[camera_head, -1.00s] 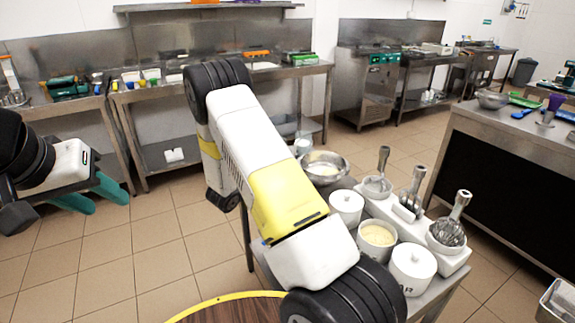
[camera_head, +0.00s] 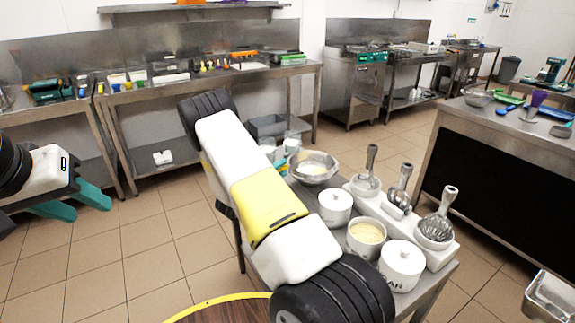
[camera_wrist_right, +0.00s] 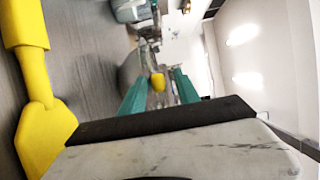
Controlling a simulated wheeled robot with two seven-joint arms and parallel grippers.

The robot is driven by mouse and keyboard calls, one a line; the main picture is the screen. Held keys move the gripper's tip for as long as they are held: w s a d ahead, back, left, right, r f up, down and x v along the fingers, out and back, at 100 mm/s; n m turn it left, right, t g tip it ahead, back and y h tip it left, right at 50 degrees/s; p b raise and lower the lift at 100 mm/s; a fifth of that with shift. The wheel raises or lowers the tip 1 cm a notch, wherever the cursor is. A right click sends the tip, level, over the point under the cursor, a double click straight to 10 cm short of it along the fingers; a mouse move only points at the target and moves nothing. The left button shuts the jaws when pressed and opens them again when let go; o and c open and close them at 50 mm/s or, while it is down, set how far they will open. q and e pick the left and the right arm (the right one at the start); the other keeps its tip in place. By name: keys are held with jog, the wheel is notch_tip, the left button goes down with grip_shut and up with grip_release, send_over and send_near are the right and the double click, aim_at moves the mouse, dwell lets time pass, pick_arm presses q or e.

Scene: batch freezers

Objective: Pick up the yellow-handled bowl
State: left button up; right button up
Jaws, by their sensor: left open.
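In the right wrist view, a yellow rounded handle end (camera_wrist_right: 158,82) shows between the teal fingertips of my right gripper (camera_wrist_right: 160,84). The fingers are apart, and I see no contact. A grey rounded shape (camera_wrist_right: 129,68) behind the yellow end may be the bowl, but it is blurred. In the head view, a metal bowl (camera_head: 313,168) with pale contents stands at the far end of the small table; no yellow handle shows clearly on it. My right arm hides most of my right gripper there. My left gripper (camera_head: 78,205) is open and empty at the left, over the floor.
Steel counters (camera_head: 215,77) line the back wall. Floor is clear at left.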

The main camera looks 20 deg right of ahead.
jog(key=shift+w+d, duration=0.1)
jog(key=shift+d, duration=0.05)
jog(key=shift+c, duration=0.5)
grip_shut()
dwell(0.9)
